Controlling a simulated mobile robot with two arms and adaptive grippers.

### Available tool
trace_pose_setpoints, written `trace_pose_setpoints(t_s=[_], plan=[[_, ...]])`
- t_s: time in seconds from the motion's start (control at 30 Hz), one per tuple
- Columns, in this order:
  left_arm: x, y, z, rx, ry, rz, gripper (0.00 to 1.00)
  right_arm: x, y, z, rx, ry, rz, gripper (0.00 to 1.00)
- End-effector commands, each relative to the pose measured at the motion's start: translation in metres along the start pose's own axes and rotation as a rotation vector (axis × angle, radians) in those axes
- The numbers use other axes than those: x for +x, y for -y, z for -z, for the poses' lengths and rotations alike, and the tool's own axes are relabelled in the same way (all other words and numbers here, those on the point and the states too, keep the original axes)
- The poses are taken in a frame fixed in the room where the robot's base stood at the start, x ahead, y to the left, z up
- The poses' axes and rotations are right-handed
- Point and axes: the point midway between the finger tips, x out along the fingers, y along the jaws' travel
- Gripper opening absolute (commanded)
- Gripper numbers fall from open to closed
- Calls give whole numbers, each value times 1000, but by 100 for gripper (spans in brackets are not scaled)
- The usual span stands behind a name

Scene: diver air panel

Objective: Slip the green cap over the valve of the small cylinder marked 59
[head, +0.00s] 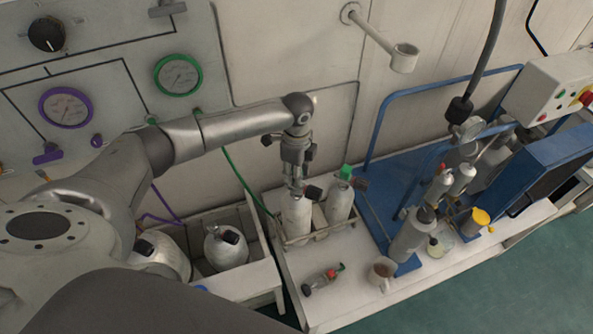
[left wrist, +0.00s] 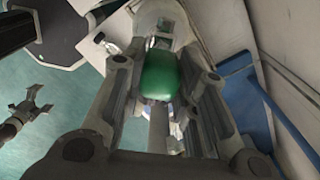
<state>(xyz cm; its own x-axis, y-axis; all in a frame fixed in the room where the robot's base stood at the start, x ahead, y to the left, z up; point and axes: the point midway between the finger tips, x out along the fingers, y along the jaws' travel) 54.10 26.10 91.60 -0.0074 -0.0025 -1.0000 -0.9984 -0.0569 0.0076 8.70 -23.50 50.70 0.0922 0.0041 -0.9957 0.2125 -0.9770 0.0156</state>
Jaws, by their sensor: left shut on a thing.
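My left gripper (head: 296,180) points down over the left one of two small pale cylinders (head: 297,217) in the holder. In the left wrist view its fingers are shut on a green cap (left wrist: 160,76). In the head view the fingers hide that cap, and I cannot tell whether it touches the valve beneath. The right cylinder (head: 339,205) has a green piece (head: 345,172) on its top, beside a dark knob. I cannot read the number 59 on either cylinder. My right gripper (left wrist: 30,105) shows small in the left wrist view, its fingers apart.
A small fitting with a red end (head: 322,280) and a mug (head: 382,272) are on the bench front. A blue frame (head: 372,140) stands right of the holder. Larger cylinders (head: 226,247) sit in a bin at left. The gauge panel is behind my left arm.

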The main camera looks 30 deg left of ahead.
Motion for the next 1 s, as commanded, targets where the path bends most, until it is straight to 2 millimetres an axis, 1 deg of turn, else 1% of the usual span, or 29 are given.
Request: trace_pose_setpoints(t_s=[0.7, 1.0], plan=[[14, 0, 0, -1, 1, -1, 18, 4, 0, -1, -1, 0, 0, 100], [14, 0, 0, -1, 1, -1, 18, 4, 0, -1, -1, 1, 0, 100]])
